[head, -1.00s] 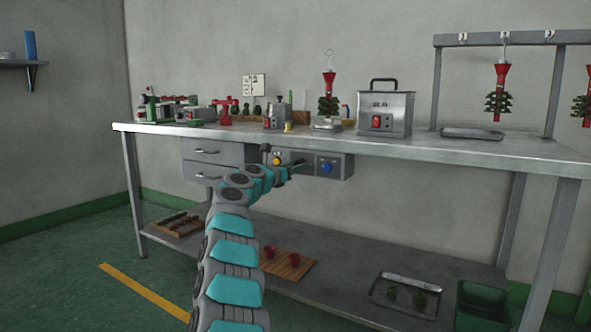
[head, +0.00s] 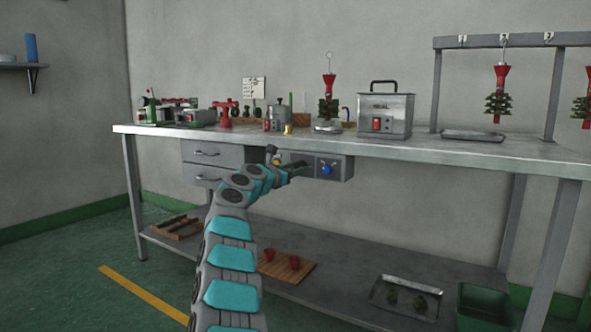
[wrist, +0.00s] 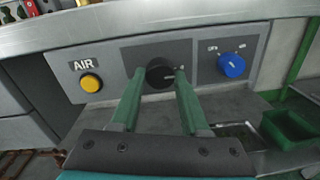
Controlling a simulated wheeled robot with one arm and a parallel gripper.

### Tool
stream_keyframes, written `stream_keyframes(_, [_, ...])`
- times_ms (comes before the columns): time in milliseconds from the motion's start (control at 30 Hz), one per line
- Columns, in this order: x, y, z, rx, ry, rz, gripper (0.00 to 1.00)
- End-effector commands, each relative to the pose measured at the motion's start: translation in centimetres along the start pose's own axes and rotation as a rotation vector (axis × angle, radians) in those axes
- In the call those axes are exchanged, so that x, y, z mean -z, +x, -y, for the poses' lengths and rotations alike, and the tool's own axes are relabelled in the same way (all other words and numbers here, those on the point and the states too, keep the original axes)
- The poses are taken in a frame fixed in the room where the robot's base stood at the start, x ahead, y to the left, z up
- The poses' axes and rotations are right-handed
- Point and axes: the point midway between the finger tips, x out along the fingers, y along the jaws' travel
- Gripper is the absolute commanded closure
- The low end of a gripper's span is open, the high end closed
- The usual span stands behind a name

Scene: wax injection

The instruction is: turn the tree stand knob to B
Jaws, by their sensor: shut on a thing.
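In the wrist view a round black knob (wrist: 159,75) sits on a grey panel (wrist: 203,62) under the bench top. My gripper (wrist: 156,79) reaches it from the front, with one green finger on each side, and is shut on it. The fingers hide part of the knob's surroundings, and I cannot read any A or B mark. In the head view my gripper (head: 301,167) is at the panel and the black knob is not clearly visible.
A yellow button (wrist: 91,83) marked AIR is left of the black knob. A blue knob (wrist: 231,65) with small markings is close on the right. The bench top (wrist: 170,14) overhangs above. A green bin (wrist: 290,128) stands lower right.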

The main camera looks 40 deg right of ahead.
Motion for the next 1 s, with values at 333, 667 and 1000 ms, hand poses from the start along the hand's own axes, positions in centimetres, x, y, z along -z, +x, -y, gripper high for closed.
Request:
stream_keyframes(333, [0.0, 0.0, 0.0, 0.0, 0.0, -0.001, 0.25])
stream_keyframes(667, [0.0, -0.4, -0.1, -0.002, 0.001, 0.0, 0.25])
stream_keyframes(1000, [0.2, -3.2, -0.1, -0.002, 0.0, -0.002, 0.25])
